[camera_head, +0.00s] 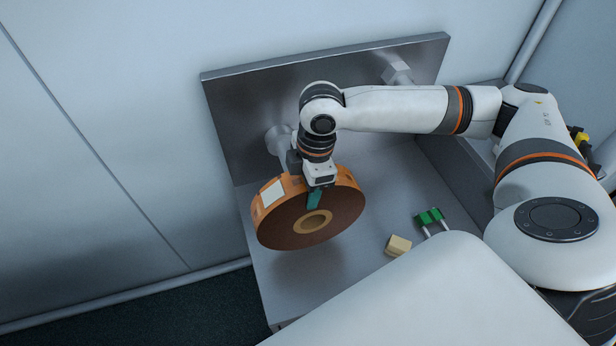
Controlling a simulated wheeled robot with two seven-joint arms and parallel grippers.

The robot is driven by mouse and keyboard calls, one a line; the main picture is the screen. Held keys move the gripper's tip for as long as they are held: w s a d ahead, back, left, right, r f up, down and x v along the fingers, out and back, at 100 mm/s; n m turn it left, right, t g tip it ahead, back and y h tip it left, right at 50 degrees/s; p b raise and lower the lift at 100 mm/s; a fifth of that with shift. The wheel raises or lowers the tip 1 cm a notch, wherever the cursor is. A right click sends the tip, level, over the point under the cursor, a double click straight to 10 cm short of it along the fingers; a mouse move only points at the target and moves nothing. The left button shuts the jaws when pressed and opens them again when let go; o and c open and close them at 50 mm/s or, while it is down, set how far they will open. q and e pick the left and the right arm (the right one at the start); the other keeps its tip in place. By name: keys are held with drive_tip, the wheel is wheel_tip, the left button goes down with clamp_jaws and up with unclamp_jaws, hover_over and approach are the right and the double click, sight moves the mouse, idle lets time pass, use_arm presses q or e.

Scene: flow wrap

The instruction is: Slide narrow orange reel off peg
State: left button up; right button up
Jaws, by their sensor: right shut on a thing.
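The narrow orange reel (338,217) is a thick disc with an orange rim, a brown face and a tan core. A pale label sits on its rim. My right gripper (315,198) reaches in from above and is shut on the reel's upper edge, with a green finger showing on the face. The reel hangs tilted in front of the grey upright panel (235,105), above the shelf. A metal peg (278,138) stands out from the panel behind the reel. Whether the peg still passes into the core is hidden. My left gripper is not in view.
A second metal peg (397,74) is bare at the panel's upper right. On the grey shelf (385,190) lie a tan block (397,245) and two green-headed pieces (430,217). The shelf's left edge drops to a dark floor (150,312).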

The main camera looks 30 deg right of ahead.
drive_tip(key=shift+w+d+r+p, duration=0.1)
drive_tip(key=shift+w+d+p, duration=0.35)
drive_tip(key=shift+w, duration=0.85)
drive_tip(key=shift+w+d+f+p, duration=0.15)
drive_tip(key=shift+w+p, duration=0.35)
drive_tip(key=shift+w, duration=0.8)
drive_tip(key=shift+w+d+r+p, duration=0.15)
drive_tip(key=shift+w+d+p, duration=0.3)
drive_tip(key=shift+w, duration=0.85)
drive_tip(key=shift+s+a+r+p, duration=0.15)
drive_tip(key=shift+s+p, duration=0.25)
drive_tip(key=shift+p, duration=0.15)
drive_tip(key=shift+s+a+r+p, duration=0.1)
drive_tip(key=shift+s+a+p, duration=0.25)
drive_tip(key=shift+s+p, duration=0.9)
drive_tip(key=shift+s+a+r+p, duration=0.15)
drive_tip(key=shift+s+a+p, duration=0.2)
drive_tip(key=shift+s+p, duration=0.8)
drive_tip(key=shift+s+a+r+p, duration=0.1)
drive_tip(key=shift+s+a+p, duration=0.25)
drive_tip(key=shift+s+p, duration=0.9)
drive_tip(key=shift+s+a, duration=0.1)
drive_tip(key=shift+s, duration=0.75)
